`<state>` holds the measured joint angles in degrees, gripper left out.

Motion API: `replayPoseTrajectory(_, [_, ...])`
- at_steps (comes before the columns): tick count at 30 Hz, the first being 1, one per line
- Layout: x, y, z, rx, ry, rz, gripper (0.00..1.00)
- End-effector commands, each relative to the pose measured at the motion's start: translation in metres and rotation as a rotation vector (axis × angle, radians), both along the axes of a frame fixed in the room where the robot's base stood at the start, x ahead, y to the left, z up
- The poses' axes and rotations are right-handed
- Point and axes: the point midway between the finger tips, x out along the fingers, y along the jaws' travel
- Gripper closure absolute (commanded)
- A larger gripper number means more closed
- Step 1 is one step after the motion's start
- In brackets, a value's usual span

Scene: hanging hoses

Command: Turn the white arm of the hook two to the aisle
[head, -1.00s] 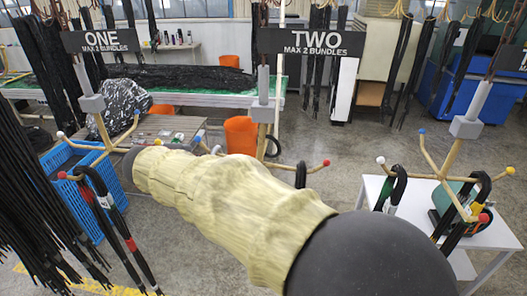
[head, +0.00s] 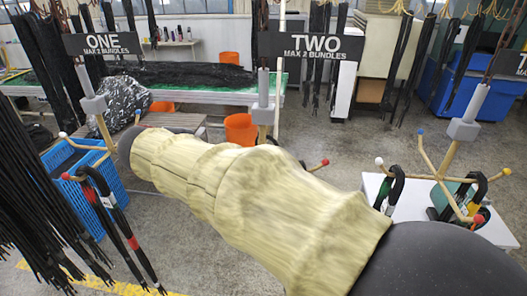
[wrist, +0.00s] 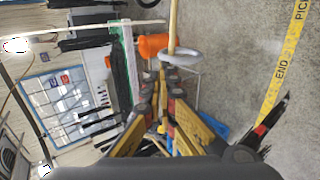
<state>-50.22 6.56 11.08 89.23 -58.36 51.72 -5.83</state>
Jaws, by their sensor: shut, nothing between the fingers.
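Hook two hangs below the black sign TWO (head: 310,46). Its grey collar (head: 263,115) shows in the head view. A red-tipped arm (head: 319,166) sticks out to the right behind my sleeved arm. Its other arms, the white one included, are hidden there. In the wrist view, a tan rod with a grey rounded part (wrist: 180,57) lies just beyond my gripper (wrist: 164,82). I cannot tell which part of a hook this is. My gripper is shut and holds nothing. It is hidden in the head view.
Hook one's collar (head: 93,104) and its hanging hoses (head: 122,225) are at left, by a blue crate (head: 108,205). Another hook (head: 463,130) with hoses hangs at right over a white table (head: 497,236). Orange bins (head: 240,130) stand behind.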

Motion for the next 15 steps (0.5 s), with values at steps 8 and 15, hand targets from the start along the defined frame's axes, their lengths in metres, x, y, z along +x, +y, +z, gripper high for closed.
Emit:
replayPoseTrajectory(8, [-0.005, -0.004, 0.014, 0.000, 0.000, 0.000, 1.00])
replayPoseTrajectory(15, [-0.017, -0.002, 0.013, 0.001, -0.001, 0.002, 1.00])
